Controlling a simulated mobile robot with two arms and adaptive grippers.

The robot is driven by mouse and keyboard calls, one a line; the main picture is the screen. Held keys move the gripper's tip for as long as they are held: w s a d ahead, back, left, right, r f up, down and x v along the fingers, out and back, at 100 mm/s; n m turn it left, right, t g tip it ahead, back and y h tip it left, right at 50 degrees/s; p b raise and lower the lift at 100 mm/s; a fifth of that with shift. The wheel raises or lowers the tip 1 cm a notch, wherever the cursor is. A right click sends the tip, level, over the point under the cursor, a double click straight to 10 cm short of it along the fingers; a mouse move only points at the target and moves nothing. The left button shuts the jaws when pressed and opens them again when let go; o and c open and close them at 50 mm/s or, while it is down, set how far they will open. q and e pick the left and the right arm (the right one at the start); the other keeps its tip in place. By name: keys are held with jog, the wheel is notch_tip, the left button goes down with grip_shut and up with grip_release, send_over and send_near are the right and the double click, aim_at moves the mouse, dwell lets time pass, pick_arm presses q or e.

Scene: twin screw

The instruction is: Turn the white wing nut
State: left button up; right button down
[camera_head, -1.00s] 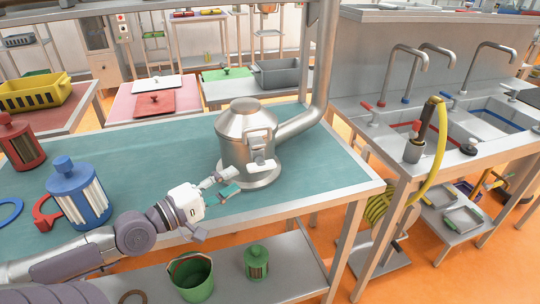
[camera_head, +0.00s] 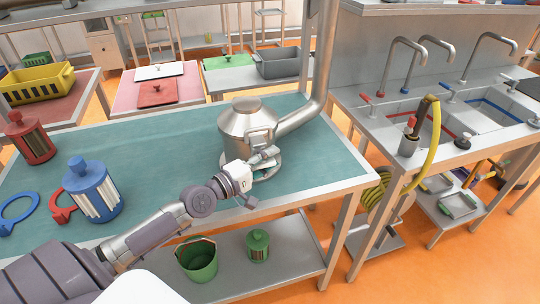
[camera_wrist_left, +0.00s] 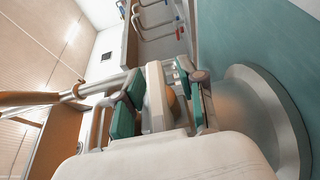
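The steel vessel (camera_head: 247,122) with a domed lid and a side pipe stands on the teal table top (camera_head: 150,145). My left gripper (camera_head: 268,157) is at the front of its lower body and hides most of the white wing nut in the head view. In the left wrist view, the white wing nut (camera_wrist_left: 155,97) lies between the teal pads of my left gripper (camera_wrist_left: 158,95). The fingers are apart, with a visible gap on the right side of the nut. Whether the left pad touches it is hard to tell. My right gripper is not in view.
A blue filter canister (camera_head: 94,190), a red canister (camera_head: 30,140) and blue and red rings (camera_head: 60,205) are on the table's left. A sink unit (camera_head: 400,120) with a yellow hose (camera_head: 436,160) stands to the right. Green containers (camera_head: 198,260) sit on the shelf below.

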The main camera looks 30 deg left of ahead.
pick_arm(q)
jog(key=shift+w, duration=0.1)
grip_shut()
jog(key=shift+w+d, duration=0.1)
jog(key=shift+f, duration=0.1)
dwell(0.3)
